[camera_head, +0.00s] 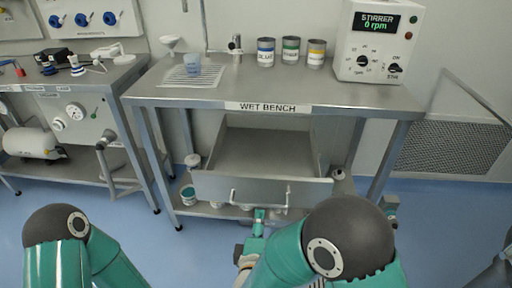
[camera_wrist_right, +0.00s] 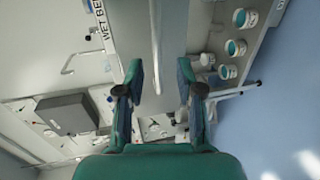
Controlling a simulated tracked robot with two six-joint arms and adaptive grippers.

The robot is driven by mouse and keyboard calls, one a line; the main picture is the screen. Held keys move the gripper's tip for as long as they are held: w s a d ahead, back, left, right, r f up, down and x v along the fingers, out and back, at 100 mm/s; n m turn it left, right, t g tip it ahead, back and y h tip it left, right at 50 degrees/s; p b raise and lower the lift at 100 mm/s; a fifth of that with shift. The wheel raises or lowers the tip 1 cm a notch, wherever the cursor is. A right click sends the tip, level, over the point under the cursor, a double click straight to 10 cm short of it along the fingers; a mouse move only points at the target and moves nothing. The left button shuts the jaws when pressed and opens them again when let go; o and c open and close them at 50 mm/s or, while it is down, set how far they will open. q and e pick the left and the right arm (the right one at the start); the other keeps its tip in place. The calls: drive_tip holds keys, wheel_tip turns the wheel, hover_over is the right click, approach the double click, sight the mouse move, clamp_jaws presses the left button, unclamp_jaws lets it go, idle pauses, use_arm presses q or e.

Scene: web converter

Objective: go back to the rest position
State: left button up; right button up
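My right gripper (camera_head: 258,216) is in front of the pulled-out drawer (camera_head: 262,188) of the wet bench (camera_head: 270,97), low at the drawer's front and near its handle (camera_head: 233,196). In the right wrist view the two fingers (camera_wrist_right: 160,82) stand apart with no object held between them; the grey drawer front (camera_wrist_right: 172,40) lies beyond them. I cannot tell whether a finger touches the handle. My left arm (camera_head: 70,245) shows only as a bent joint at the lower left; its gripper is out of view.
On the bench stand a stirrer (camera_head: 372,45) reading 0 rpm, blue (camera_head: 266,52), green (camera_head: 290,50) and yellow (camera_head: 316,53) labelled cans, and a beaker (camera_head: 192,64) on a drain rack. Jars sit on the lower shelf. A second bench (camera_head: 75,110) stands left. The blue floor (camera_head: 130,228) in front is open.

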drive_tip(key=s+d+f+m+g+y, duration=0.1)
drive_tip(key=s+d+f+m+g, duration=0.25)
drive_tip(key=f, duration=0.35)
drive_tip(key=s+d+f+m+g+y, duration=0.2)
drive_tip(key=f+m+g, duration=0.1)
drive_tip(key=f+m, duration=0.3)
drive_tip(key=s+d+f+m+g+y, duration=0.1)
drive_tip(key=s+d+f+m+g, duration=0.2)
drive_tip(key=f, duration=0.5)
drive_tip(key=s+d+f+m+g+y, duration=0.1)
drive_tip(key=s+f+m+g, duration=0.15)
drive_tip(key=s, duration=0.35)
drive_tip(key=s+d+f+m+g+y, duration=0.1)
drive_tip(key=s+f+m+g, duration=0.15)
drive_tip(key=s, duration=0.25)
wheel_tip(320, 180, up, 13)
drive_tip(key=m+p, duration=0.1)
drive_tip(key=p, duration=1.1)
drive_tip(key=shift+s+r, duration=0.2)
drive_tip(key=shift+s, duration=0.25)
